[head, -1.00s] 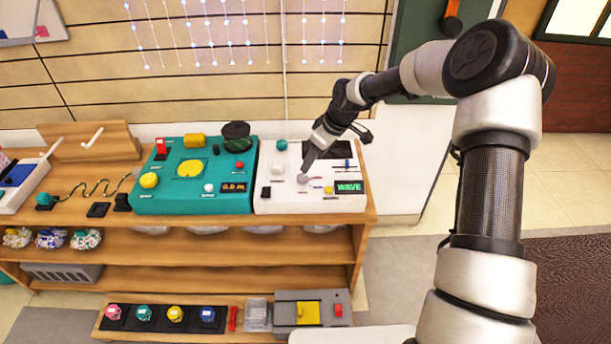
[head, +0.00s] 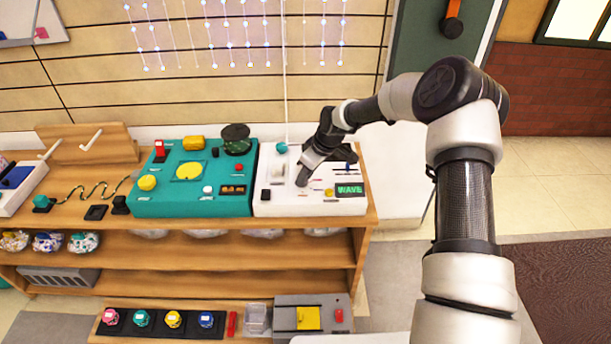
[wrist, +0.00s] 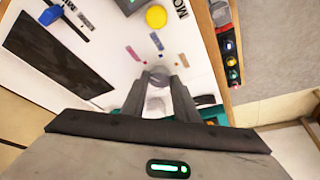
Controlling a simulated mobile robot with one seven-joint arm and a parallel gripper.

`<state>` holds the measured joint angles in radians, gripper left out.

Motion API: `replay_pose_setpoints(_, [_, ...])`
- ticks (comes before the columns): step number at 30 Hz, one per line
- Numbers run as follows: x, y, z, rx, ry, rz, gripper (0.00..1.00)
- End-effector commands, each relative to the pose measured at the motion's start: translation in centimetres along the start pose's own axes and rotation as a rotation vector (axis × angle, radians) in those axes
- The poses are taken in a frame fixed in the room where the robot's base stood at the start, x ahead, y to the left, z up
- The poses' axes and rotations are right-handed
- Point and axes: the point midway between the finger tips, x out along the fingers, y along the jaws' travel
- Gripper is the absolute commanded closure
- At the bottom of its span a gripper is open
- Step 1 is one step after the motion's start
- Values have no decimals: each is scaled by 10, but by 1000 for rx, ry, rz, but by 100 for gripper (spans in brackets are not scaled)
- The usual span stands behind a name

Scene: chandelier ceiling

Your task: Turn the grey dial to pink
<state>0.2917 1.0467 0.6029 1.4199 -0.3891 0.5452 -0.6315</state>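The grey dial (wrist: 158,76) is on a white panel (wrist: 110,20), between or just beyond the tips of my gripper (wrist: 159,80) in the wrist view. The two fingers are apart, one on each side of the dial; whether they press on it I cannot tell. Which mark the dial points at is not clear. In the head view my gripper (head: 301,182) reaches down onto the white panel (head: 290,205) and hides the dial.
The white panel also carries a yellow knob (wrist: 156,17), a dark screen and a green WAVE display (head: 349,190). A teal panel (head: 220,205) with several controls stands to its left on the wooden shelf (head: 240,222). Open floor lies to the right.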

Motion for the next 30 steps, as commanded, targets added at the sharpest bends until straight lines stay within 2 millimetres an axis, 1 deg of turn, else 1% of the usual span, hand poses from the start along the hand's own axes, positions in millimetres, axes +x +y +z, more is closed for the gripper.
replay_pose_setpoints(1, [0, 0, 0, 0, 0, 0, 88])
replay_pose_setpoints(2, [0, 0, 0, 0, 0, 0, 93])
replay_pose_setpoints(3, [0, 0, 0, 0, 0, 0, 95])
replay_pose_setpoints(8, [0, 0, 0, 7, 0, 3, 95])
replay_pose_setpoints(14, [0, -2, 0, 59, -1, 27, 95])
replay_pose_setpoints(20, [1, -4, -1, 180, -1, 79, 95])
replay_pose_setpoints(30, [3, -8, -2, 471, 1, 200, 95])
